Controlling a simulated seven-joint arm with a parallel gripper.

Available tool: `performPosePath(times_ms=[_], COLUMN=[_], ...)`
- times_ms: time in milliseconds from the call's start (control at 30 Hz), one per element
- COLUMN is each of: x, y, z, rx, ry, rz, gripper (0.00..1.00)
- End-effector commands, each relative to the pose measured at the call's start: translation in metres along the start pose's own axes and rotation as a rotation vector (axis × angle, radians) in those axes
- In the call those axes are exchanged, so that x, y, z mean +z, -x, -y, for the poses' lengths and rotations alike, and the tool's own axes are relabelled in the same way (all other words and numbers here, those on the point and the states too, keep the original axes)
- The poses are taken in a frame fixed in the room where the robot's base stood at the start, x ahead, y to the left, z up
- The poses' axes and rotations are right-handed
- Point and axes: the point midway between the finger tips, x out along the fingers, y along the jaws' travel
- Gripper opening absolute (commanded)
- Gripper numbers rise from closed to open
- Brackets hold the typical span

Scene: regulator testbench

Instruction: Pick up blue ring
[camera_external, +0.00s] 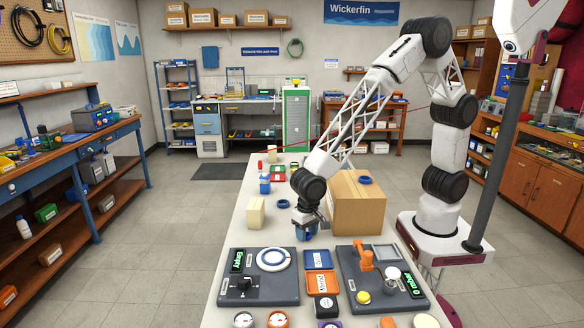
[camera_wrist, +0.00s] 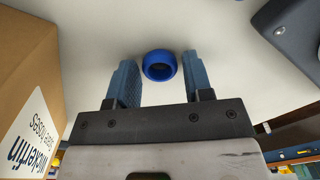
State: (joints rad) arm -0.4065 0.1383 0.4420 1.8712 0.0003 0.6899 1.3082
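A blue ring (camera_wrist: 160,65) lies on the white bench top, between my two blue-grey fingers near their tips in the wrist view. A visible gap separates it from each finger. My gripper (camera_wrist: 159,72) is open and points down. In the external view my gripper (camera_external: 304,234) is low over the bench, left of the cardboard box; the ring under it is mostly hidden there. Another blue ring (camera_external: 283,203) lies on the bench farther back and left. One more blue ring (camera_external: 366,180) sits on top of the box.
The cardboard box (camera_external: 357,209) stands close beside my gripper and fills the left of the wrist view (camera_wrist: 25,85). A dark panel (camera_external: 258,278) lies in front, with another panel (camera_external: 380,285) to its right. A cream block (camera_external: 256,213) stands to the left.

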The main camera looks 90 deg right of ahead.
Motion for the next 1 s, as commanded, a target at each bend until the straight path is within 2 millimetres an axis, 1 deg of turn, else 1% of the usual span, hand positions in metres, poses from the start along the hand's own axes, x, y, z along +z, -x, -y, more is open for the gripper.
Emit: performPosePath(times_ms=[33,200,233,500,667,767,1000], x=[0.000,0.000,0.000,0.000,0.000,0.000,0.000], y=[0.000,0.000,0.000,0.001,0.008,0.017,0.052], z=[0.000,0.000,0.000,0.000,0.000,0.000,0.001], rx=[0.000,0.000,0.000,0.000,0.000,-0.001,-0.002], ry=[0.000,0.000,0.000,0.000,0.000,0.000,0.000], rz=[0.000,0.000,0.000,0.000,0.000,0.000,-0.001], gripper=[0.39,0.13,0.09,0.09,0.09,0.09,0.09])
